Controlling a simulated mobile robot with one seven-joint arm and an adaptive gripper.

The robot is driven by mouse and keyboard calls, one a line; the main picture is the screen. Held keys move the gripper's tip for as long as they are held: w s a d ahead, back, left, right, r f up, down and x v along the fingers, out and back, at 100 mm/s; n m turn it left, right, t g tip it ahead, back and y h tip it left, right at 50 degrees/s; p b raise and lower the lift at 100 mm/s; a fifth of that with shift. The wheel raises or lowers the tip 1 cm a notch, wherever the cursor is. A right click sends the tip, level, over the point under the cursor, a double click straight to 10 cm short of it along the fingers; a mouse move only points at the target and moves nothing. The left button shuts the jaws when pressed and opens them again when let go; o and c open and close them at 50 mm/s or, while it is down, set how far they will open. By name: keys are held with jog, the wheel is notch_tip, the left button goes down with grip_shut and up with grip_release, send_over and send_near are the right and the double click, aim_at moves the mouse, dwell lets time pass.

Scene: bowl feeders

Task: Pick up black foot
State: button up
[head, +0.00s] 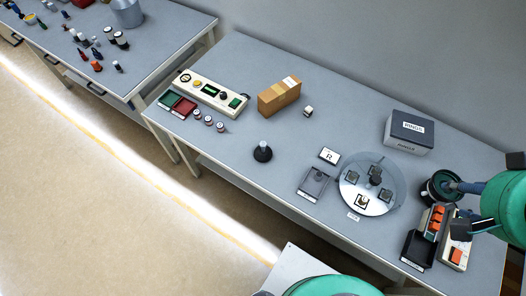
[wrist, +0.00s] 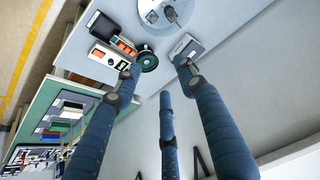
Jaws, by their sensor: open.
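The black foot (head: 262,152) stands upright on the grey table, left of the middle of the head view. My gripper (head: 462,188) is at the right end of the table in the head view, far to the right of the foot. In the wrist view its blue fingers (wrist: 158,74) are spread wide with nothing between them, above the table's right end.
A grey box (head: 409,131) stands near my gripper.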

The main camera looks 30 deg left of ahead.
jog(key=w+a+f+n+g+y, duration=0.1)
jog(key=w+a+f+g, duration=0.1)
jog(key=w+a, duration=0.7)
jog(key=n+g+h, duration=0.1)
jog(key=n+g, duration=0.3)
send_over(264, 143)
notch_tip(264, 143, down, 28)
jog(key=shift+s+r+p, duration=0.1)
jog(key=shift+p, duration=0.2)
jog(key=shift+f+b, duration=0.6)
jog(key=shift+f, duration=3.7)
